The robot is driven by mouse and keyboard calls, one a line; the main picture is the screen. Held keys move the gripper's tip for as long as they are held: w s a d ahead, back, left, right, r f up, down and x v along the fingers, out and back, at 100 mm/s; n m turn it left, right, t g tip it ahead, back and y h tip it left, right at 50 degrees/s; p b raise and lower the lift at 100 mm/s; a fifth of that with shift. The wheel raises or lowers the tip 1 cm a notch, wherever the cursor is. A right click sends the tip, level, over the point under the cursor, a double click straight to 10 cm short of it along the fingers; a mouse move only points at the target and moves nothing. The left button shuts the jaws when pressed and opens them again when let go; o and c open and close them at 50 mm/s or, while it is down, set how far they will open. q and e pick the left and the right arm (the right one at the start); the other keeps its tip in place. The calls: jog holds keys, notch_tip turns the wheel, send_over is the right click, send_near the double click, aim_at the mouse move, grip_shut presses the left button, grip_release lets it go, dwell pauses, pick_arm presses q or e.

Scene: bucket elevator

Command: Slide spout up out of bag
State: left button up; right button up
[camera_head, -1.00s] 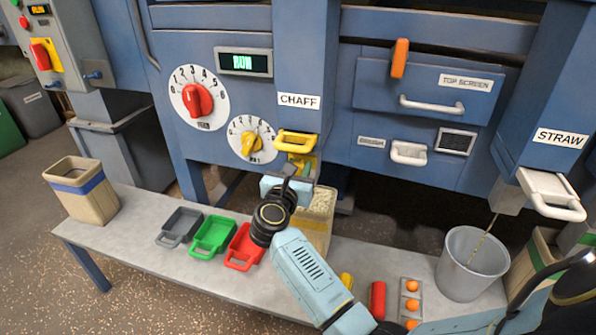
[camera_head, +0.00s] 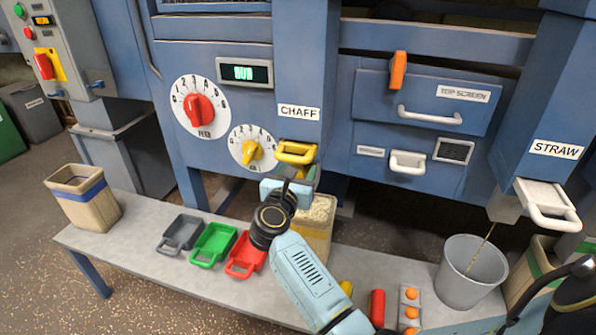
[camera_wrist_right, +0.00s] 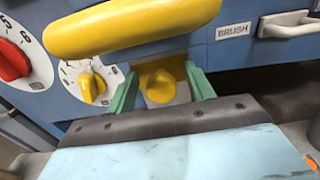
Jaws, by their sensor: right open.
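The chaff spout is under the column labelled CHAFF, with a yellow handle (camera_head: 296,152) at its front. The handle also crosses the top of the right wrist view (camera_wrist_right: 130,25). A tan bag (camera_head: 318,240) with pale chaff at its top stands below on the bench; my arm covers part of it. My right gripper (camera_head: 301,172) is just below the handle. Its green fingers (camera_wrist_right: 162,88) are apart, and a yellow knob-like part (camera_wrist_right: 160,86) shows between them in the wrist view. I cannot tell whether they touch it. The spout's lower end is hidden. My left gripper is not in view.
Grey (camera_head: 181,234), green (camera_head: 213,244) and red (camera_head: 245,256) trays lie on the bench left of my arm. Another tan bag (camera_head: 85,200) stands at the left end. A grey bucket (camera_head: 470,272) stands at right under the straw spout (camera_head: 545,203). The bench between the left bag and the trays is clear.

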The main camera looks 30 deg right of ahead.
jog(key=shift+s+a, duration=0.1)
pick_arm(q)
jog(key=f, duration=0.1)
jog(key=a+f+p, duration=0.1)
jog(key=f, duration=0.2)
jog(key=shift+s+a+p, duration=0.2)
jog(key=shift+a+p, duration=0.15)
pick_arm(e)
jog(key=v, duration=1.3)
